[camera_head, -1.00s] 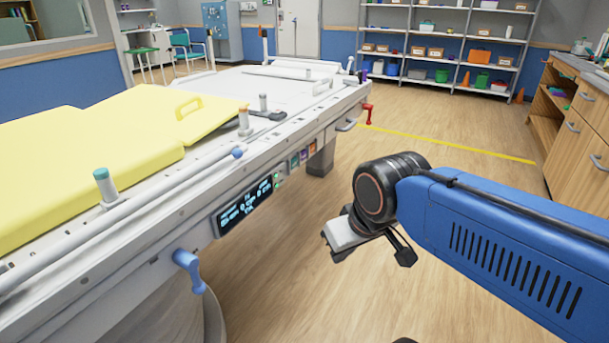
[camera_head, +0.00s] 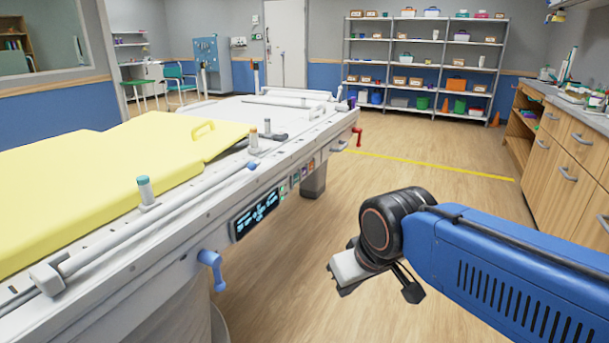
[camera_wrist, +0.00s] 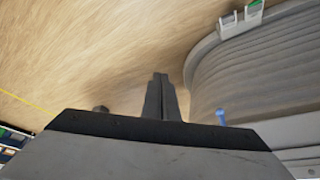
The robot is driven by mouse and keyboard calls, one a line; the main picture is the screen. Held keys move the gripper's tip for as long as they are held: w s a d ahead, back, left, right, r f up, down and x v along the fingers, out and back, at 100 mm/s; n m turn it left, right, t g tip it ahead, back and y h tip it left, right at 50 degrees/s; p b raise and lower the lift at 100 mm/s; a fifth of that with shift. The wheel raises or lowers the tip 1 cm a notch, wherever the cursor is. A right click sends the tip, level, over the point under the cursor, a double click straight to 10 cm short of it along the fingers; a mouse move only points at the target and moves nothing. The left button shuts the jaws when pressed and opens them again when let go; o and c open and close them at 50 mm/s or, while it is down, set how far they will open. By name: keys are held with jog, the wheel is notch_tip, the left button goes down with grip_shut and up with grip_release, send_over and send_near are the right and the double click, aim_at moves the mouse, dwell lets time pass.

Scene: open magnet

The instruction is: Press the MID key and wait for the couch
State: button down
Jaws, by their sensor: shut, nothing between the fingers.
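The couch (camera_head: 120,262) stands at the left with a yellow pad (camera_head: 95,180) on top. On its near side is a dark display (camera_head: 255,217) with lit blue marks. Small coloured keys, including a green one (camera_head: 283,191) and a purple one (camera_head: 296,178), sit just right of the display; their labels are too small to read. My gripper (camera_wrist: 160,88) is shut and empty in the wrist view, over floor beside the couch's grey base (camera_wrist: 245,75). In the head view it hangs to the right of the panel, clear of the couch, and its fingertips are hard to make out.
A blue lever (camera_head: 213,265) sticks out below the display, and a red lever (camera_head: 357,134) is at the couch's far end. Wooden cabinets (camera_head: 565,160) line the right side. Shelves (camera_head: 425,65) stand at the back. The floor (camera_head: 420,165) between is clear.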

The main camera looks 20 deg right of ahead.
aim_at(303, 172)
jog(key=w+d+r+t+h, duration=0.1)
jog(key=w+d+t, duration=0.1)
jog(key=w+d, duration=0.5)
jog(key=w+d+r+n+t+h, duration=0.1)
jog(key=w+d, duration=0.1)
jog(key=w, duration=1)
jog(key=w+d+r+t+h, duration=0.1)
jog(key=w+d+t, duration=0.1)
jog(key=w+d, duration=0.5)
jog(key=w+d+f+n+t, duration=0.1)
jog(key=w+d, duration=0.2)
jog(key=w, duration=0.4)
jog(key=w+d+f+n+t+y, duration=0.1)
jog(key=w+d+f+t, duration=0.1)
jog(key=w, duration=0.4)
jog(key=w+d+f+n+t, duration=0.1)
jog(key=w+d+f, duration=0.1)
jog(key=w, duration=0.5)
jog(key=shift+w+d+t+y, duration=0.35)
jog(key=shift+d+t+y, duration=0.05)
jog(key=shift+d, duration=0.45)
jog(key=w+a, duration=0.5)
jog(key=w, duration=0.2)
jog(key=shift+a, duration=0.2)
jog(key=shift+a, duration=0.1)
jog(key=shift+w+a, duration=0.2)
jog(key=shift+w, duration=0.1)
